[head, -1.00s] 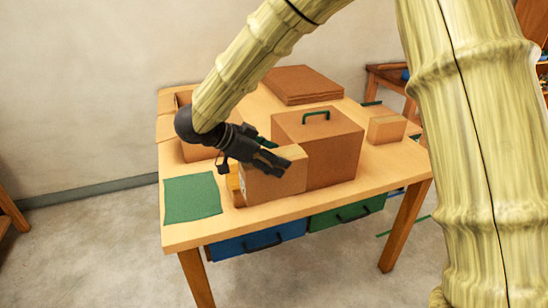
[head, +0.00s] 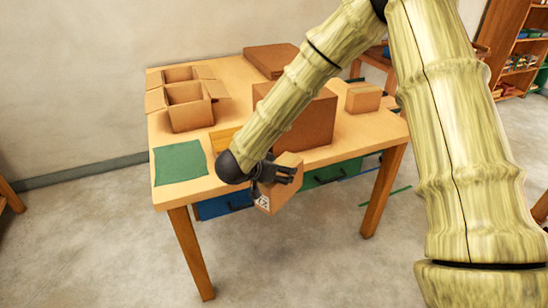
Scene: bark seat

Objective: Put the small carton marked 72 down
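The small carton (head: 266,203) is a brown box with a white printed label on its near lower side; the number is too small to read. My gripper (head: 282,173) is on its upper part, with dark fingers shut against it. The carton hangs tilted at the front edge of the wooden table (head: 220,68), in front of the drawers. Part of it is hidden by the gripper and my arm. I cannot see any support under it.
A green mat (head: 180,163) lies bare at the front left. Open boxes (head: 190,110) stand behind it. A large brown box (head: 312,118) stands mid-table, partly behind my arm. A small carton (head: 363,98) sits at right, and flat cardboard (head: 270,59) lies at back.

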